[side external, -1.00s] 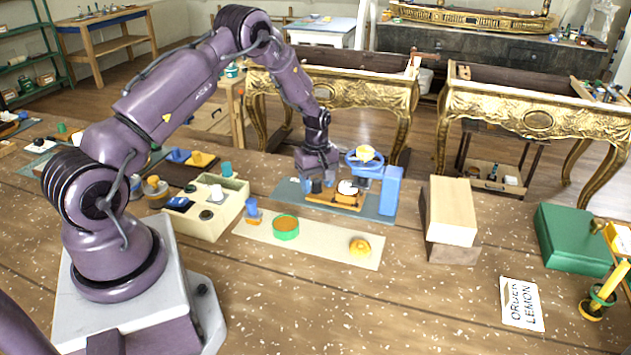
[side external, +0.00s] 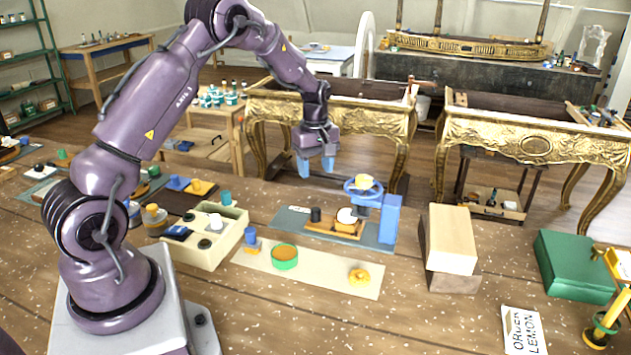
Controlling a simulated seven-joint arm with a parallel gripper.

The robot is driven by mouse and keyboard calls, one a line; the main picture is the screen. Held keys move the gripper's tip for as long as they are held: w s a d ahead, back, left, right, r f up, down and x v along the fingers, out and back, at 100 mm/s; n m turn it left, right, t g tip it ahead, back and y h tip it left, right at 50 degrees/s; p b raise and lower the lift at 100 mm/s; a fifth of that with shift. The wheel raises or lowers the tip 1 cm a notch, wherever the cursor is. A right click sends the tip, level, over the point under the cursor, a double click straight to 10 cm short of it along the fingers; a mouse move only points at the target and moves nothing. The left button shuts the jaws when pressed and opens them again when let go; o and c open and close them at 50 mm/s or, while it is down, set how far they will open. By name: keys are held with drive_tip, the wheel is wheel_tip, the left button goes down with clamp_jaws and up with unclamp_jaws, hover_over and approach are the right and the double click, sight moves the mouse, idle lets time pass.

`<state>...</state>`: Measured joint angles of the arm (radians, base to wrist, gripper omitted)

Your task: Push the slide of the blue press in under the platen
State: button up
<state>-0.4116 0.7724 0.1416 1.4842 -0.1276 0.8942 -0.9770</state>
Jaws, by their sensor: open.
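The blue press stands on a teal base plate (side external: 287,217), with its blue column (side external: 390,220) at the right end. Its blue handwheel (side external: 352,191) is above, with a yellow piece (side external: 364,181) at its centre. The orange-brown slide (side external: 333,229) lies on the plate left of the column. It carries a black knob (side external: 316,214) near its left end and a white round piece (side external: 346,215) near the wheel's left edge. The platen is not clearly seen, so how far the slide is under it is unclear. My gripper (side external: 316,167) is open and empty, above and apart from the slide.
A cream mat (side external: 320,273) in front holds a blue piece, a green ring and a yellow piece. A cream compartment box (side external: 222,240) is left of the press. A wooden block (side external: 452,238) and a green case (side external: 580,265) are to its right.

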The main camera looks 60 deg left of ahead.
sight(315, 209)
drive_tip(key=shift+r, duration=0.25)
wheel_tip(315, 209, down, 13)
drive_tip(key=n, duration=0.6)
idle(0.5)
